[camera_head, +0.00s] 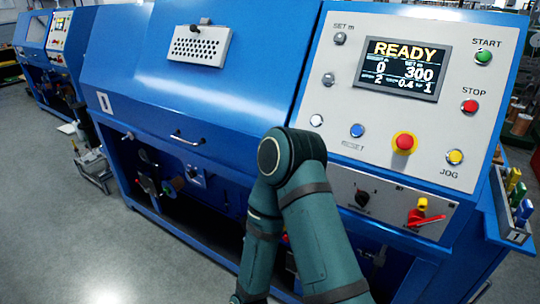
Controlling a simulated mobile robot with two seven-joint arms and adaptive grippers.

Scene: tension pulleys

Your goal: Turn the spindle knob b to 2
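A blue machine carries a light grey control panel (330,110). Its display (402,69) reads READY, with 0, 300, 2, 0.4 and 1 legible. A black rotary knob (362,199) sits on the lower strip of the panel; its markings are too small to read. Small dark knobs or fittings (146,185) show in the opening under the hood; I cannot tell which control is spindle knob b. One of my arms (296,185) is folded in the middle, its elbow in front of the machine. Neither gripper shows.
The panel has a red stop button (404,142) on yellow and a red switch handle (425,218). A closed blue hood (200,75) has a bar handle (187,138). A bin with coloured handles (516,195) hangs at the right. Grey floor (60,220) is clear at left.

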